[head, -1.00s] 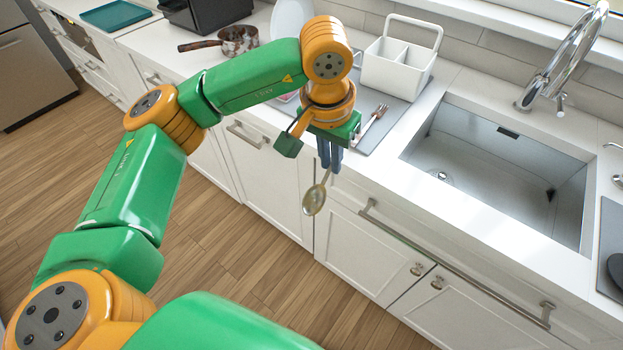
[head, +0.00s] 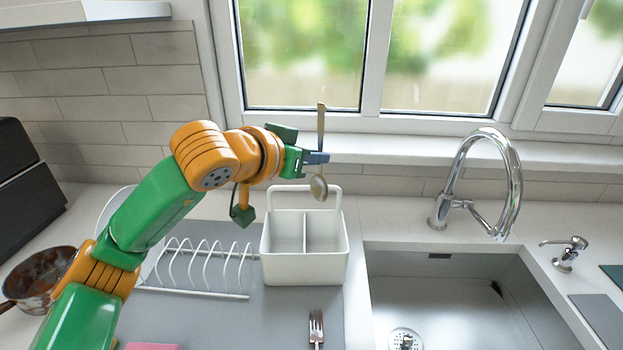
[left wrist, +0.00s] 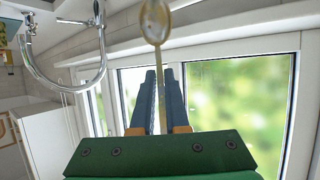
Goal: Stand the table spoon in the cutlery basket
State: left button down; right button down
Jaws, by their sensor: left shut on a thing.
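My left gripper (head: 318,157) is shut on the table spoon (head: 319,187). The spoon hangs upright, bowl down, its handle rising above the fingers. In the left wrist view the spoon's bowl (left wrist: 155,20) lies beyond the fingertips (left wrist: 160,74). The white cutlery basket (head: 303,270) stands on the counter, with two compartments split by a divider and an arched handle. The spoon's bowl shows over the top of the basket's arched handle in the head view, clear of the compartments. The compartments look empty. My right gripper is not in view.
A white dish rack (head: 205,268) and a fork (head: 316,328) are on the grey mat (head: 270,325) by the basket. The sink (head: 450,300) and tall faucet (head: 480,180) are to the right. A window (head: 370,120) is behind, a pan (head: 40,278) at left.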

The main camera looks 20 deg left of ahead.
pick_arm(q)
jog(key=shift+s+d+f+b, duration=0.35)
jog(key=shift+d+f+b, duration=0.05)
jog(key=shift+f+b, duration=0.2)
jog(key=shift+s+d+f+b, duration=0.35)
jog(key=shift+d+f+b, duration=0.1)
jog(key=shift+b, duration=0.15)
notch_tip(320, 180, down, 11)
jog(key=b, duration=0.9)
jog(key=shift+w+a+b, duration=0.25)
jog(key=shift+a+b, duration=0.05)
jog(key=shift+b, duration=0.05)
jog(key=c, duration=0.8)
grip_release()
jog(key=shift+c, duration=0.2)
